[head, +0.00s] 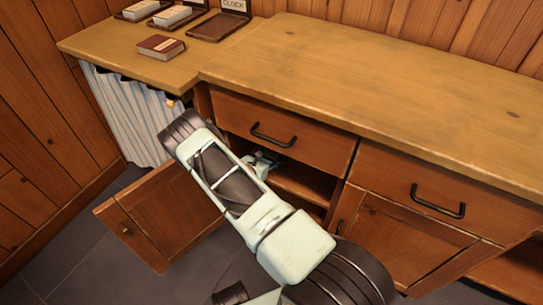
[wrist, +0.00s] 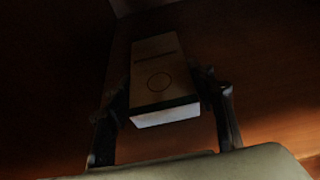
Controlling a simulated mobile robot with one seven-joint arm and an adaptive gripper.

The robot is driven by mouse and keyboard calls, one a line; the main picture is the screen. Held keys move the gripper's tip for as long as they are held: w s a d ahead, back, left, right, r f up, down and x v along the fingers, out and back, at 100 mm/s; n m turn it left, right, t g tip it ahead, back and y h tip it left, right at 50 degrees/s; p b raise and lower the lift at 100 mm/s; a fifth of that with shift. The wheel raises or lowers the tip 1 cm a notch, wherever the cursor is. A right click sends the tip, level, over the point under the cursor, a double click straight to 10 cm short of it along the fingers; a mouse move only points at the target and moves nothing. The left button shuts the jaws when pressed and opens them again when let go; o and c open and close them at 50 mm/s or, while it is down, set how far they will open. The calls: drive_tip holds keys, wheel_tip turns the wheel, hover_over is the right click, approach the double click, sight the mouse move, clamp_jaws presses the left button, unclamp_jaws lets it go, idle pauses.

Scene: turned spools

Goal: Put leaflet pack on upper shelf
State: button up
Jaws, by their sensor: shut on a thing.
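In the wrist view a pale, box-shaped pack (wrist: 160,65), which looks like the leaflet pack, has a dark line and a circle on its face. My gripper (wrist: 164,92) is shut on it, with one finger along each side. In the head view my gripper (head: 263,162) is inside the open cabinet below the left drawer, mostly hidden by my arm, and the pack cannot be made out there. A shelf board (head: 303,183) shows inside this cabinet. The wrist view is dark, so I cannot tell whether the pack touches the shelf.
The cabinet door (head: 160,215) hangs open at lower left. The drawer (head: 285,135) above the opening is shut. On the low left counter are a dark red box (head: 161,46), pale packs (head: 171,15) in trays and an empty tray labelled CLOCK (head: 215,28). The long worktop (head: 380,85) is bare.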

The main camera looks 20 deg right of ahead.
drive_tip(key=shift+f, duration=0.1)
drive_tip(key=shift+f, duration=0.15)
drive_tip(key=o, duration=1.3)
drive_tip(key=shift+a+r, duration=0.15)
drive_tip(key=shift+r, duration=0.25)
drive_tip(key=p+v, duration=0.3)
drive_tip(key=v, duration=0.8)
drive_tip(key=shift+s+a+r, duration=0.15)
drive_tip(key=shift+s+a, duration=0.05)
drive_tip(key=shift+s, duration=0.1)
